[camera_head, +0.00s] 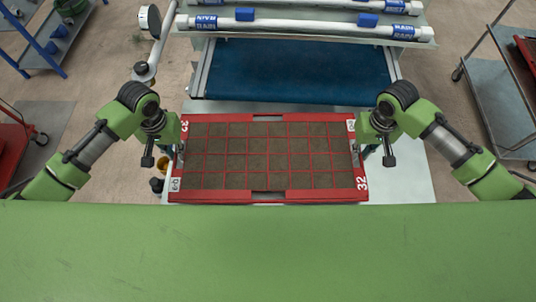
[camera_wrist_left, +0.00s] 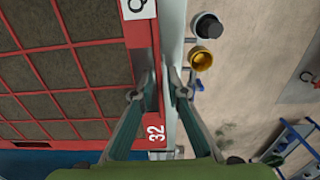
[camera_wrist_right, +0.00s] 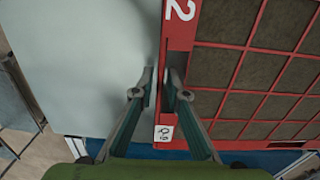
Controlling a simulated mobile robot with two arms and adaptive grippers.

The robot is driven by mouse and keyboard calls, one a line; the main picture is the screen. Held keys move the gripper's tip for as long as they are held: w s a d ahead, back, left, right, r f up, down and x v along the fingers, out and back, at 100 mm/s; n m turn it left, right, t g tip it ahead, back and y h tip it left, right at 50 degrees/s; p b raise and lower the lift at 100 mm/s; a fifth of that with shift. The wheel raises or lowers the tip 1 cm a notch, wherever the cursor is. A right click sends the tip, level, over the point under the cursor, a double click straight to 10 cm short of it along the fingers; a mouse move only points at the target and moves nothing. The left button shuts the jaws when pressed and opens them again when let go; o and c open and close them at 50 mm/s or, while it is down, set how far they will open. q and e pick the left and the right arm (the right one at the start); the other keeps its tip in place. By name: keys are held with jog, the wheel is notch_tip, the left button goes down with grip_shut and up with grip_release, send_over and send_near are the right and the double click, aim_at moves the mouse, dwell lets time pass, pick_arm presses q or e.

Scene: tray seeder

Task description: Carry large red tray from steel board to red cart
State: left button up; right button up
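The large red tray (camera_head: 268,198) has a red grid over brown soil cells and white "32" labels at corners. It lies level over the pale steel board (camera_head: 408,185), in front of the blue belt; I cannot tell whether it touches the board. My left gripper (camera_head: 178,155) is at its left short side, with fingertips (camera_wrist_left: 161,85) close together on either side of the rim, shut on it. My right gripper (camera_head: 358,155) is at the right short side, with fingertips (camera_wrist_right: 162,88) likewise shut on the rim. The red cart is perhaps the one at the left edge (camera_head: 18,135).
A blue conveyor belt (camera_head: 300,72) with white rollers lies behind the tray. A yellow cup (camera_wrist_left: 200,59) and a dark cup (camera_wrist_left: 207,27) stand beside the board's left edge. A grey cart (camera_head: 500,105) with a red tray (camera_head: 527,50) is at right.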

pick_arm(q)
jog(key=shift+f, duration=0.2)
pick_arm(e)
jog(key=shift+f, duration=0.2)
pick_arm(q)
grip_shut()
pick_arm(e)
grip_shut()
pick_arm(q)
jog(key=shift+w+r, duration=0.15)
jog(key=shift+r, duration=0.15)
pick_arm(e)
jog(key=shift+w+r, duration=0.15)
jog(key=shift+r, duration=0.15)
